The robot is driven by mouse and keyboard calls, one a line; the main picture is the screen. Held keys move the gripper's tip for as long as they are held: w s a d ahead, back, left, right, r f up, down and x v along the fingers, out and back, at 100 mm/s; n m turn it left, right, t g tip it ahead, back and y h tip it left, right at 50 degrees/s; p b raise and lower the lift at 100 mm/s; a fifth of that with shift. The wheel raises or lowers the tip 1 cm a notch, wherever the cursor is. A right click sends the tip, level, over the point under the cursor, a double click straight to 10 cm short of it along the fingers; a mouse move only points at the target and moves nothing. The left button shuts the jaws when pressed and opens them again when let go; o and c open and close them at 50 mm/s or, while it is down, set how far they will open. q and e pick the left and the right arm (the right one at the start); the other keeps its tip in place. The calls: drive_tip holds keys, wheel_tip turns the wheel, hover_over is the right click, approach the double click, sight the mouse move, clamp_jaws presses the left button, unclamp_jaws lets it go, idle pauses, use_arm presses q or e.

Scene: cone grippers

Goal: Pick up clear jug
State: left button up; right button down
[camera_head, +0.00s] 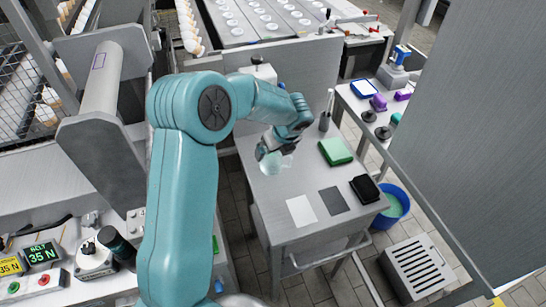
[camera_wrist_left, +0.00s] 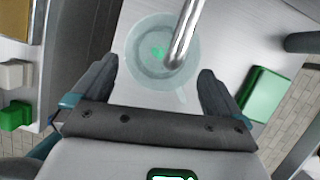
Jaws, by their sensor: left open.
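The clear jug (camera_head: 273,162) stands on the grey metal table, partly hidden behind my left gripper (camera_head: 268,150) in the head view. In the left wrist view the jug (camera_wrist_left: 146,68) is seen from above as a pale round see-through shape with a small green patch in it. My left gripper (camera_wrist_left: 158,70) is open, its two dark fingers apart at the lower left and lower right of the jug. I cannot tell whether they touch it. My right gripper is not in view.
A metal rod (camera_wrist_left: 186,35) crosses over the jug in the wrist view. On the table (camera_head: 283,239) are a green block (camera_head: 336,151), a black item (camera_head: 366,188), and white (camera_head: 301,211) and grey (camera_head: 334,200) squares. A blue bucket (camera_head: 392,206) stands beside it.

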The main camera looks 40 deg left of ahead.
use_arm(q)
drive_tip(key=x, duration=0.5)
drive_tip(key=shift+w+a+f+p, duration=0.1)
drive_tip(key=shift+a+f+p, duration=0.05)
drive_tip(key=shift+f+p, duration=0.25)
drive_tip(key=shift+r, duration=0.1)
drive_tip(key=shift+c, duration=0.3)
drive_tip(key=c, duration=1)
